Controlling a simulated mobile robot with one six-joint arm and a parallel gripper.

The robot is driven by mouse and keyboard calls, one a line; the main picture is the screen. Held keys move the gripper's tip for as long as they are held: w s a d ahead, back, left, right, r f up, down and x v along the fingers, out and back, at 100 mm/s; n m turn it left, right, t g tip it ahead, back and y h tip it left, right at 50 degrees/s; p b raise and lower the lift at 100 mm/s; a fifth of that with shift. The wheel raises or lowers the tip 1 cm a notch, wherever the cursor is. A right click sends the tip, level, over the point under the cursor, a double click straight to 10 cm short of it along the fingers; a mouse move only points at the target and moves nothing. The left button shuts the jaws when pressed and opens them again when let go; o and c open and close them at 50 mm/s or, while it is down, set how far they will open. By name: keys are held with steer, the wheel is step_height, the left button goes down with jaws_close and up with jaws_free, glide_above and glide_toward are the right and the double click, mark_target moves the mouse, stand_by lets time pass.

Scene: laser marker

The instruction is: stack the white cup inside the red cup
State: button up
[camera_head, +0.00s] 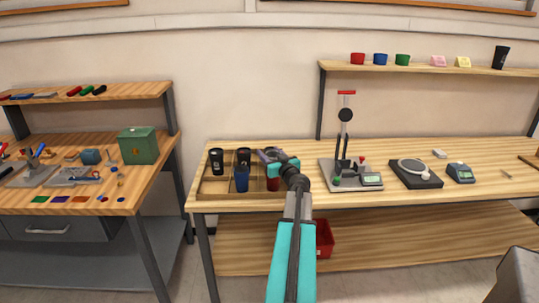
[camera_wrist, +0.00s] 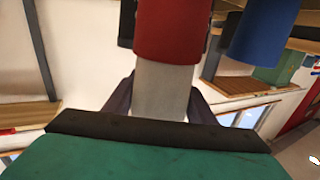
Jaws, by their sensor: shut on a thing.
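My gripper (camera_head: 268,156) is over the right part of the wooden tray, above the red cup (camera_head: 273,184). In the wrist view my gripper (camera_wrist: 160,100) has its dark fingers on both sides of the white cup (camera_wrist: 161,92) and is shut on it. The red cup (camera_wrist: 166,32) is in line with the white cup, and its edge covers the white cup's far end. The white cup is narrower and appears to go into the red cup's mouth; how deep is hidden. In the head view I cannot make out the white cup.
The wooden tray (camera_head: 213,196) also holds a blue cup (camera_head: 241,180) and black cups (camera_head: 216,161) to the left. The blue cup (camera_wrist: 262,35) is close beside the red one. A press stand (camera_head: 345,170) stands to the right on the table.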

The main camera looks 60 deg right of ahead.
steer(key=shift+f+b, duration=0.35)
steer(key=shift+b, duration=0.2)
steer(key=o, duration=1.3)
steer(key=shift+r, duration=0.2)
steer(key=shift+r+p, duration=0.7)
steer(key=shift+r, duration=3.1)
